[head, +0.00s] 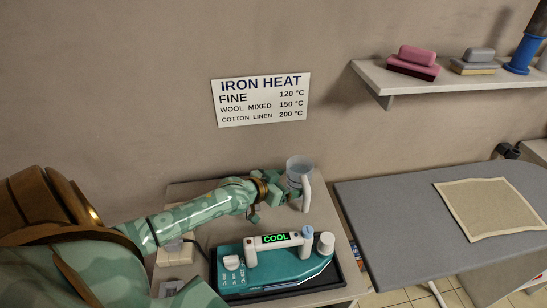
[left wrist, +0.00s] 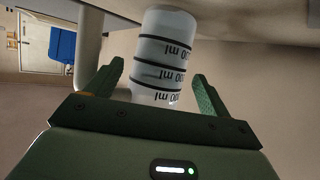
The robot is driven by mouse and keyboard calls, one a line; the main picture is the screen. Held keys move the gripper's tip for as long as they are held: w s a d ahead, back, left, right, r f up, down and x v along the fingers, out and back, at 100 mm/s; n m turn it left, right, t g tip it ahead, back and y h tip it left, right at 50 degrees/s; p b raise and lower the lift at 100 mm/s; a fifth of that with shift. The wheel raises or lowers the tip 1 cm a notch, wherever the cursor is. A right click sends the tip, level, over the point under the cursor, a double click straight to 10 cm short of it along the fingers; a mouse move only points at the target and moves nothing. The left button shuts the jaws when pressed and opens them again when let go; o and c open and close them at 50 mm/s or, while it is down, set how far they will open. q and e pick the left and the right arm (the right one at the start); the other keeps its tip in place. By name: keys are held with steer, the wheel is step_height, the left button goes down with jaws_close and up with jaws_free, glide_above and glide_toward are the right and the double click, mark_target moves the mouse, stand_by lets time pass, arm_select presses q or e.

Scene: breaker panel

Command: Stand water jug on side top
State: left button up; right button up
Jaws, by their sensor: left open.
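The water jug (head: 300,168) is a clear grey cup with a white handle (head: 306,193), at the back of the side top (head: 215,212). It looks upright; whether its base touches the top cannot be told. My left gripper (head: 278,189) is at the jug's left side. In the left wrist view the jug (left wrist: 162,55) with black ml marks lies between the spread fingers of the open gripper (left wrist: 155,88), with gaps on both sides. The handle (left wrist: 88,45) shows left of the jug there. My right gripper is not in view.
A teal iron (head: 275,265) reading COOL sits on a dark tray in front of the jug. An ironing board (head: 390,215) with a beige cloth (head: 492,208) stands to the right.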

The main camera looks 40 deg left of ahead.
arm_select(q)
steer(key=p+v, duration=0.1)
steer(key=v, duration=0.7)
steer(key=shift+s+p, duration=0.3)
steer(key=shift+p, duration=0.1)
